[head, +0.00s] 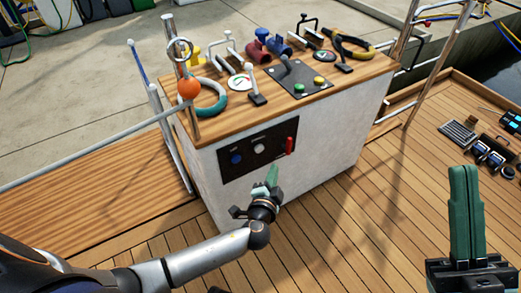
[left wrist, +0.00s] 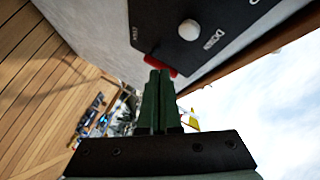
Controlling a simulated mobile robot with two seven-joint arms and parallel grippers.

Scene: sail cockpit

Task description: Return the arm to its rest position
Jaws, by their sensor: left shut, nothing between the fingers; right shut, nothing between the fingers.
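My left arm comes in from the lower left in the head view. Its green-fingered left gripper (head: 271,178) is shut and empty, in front of the white console (head: 340,135), just below the black switch panel (head: 258,151). In the left wrist view the closed fingers (left wrist: 158,100) point along the console face. The panel (left wrist: 215,30) with a round white knob (left wrist: 189,29) and a red lever (left wrist: 160,66) shows beyond them; the fingertips overlap the lever in the picture, and I cannot tell if they touch. My right gripper (head: 464,215) is shut and empty, upright at the lower right.
A metal rail (head: 90,157) runs along the left. Gear including a dark grate (head: 458,133) lies on the deck at right. The deck (head: 330,235) between my grippers is clear.

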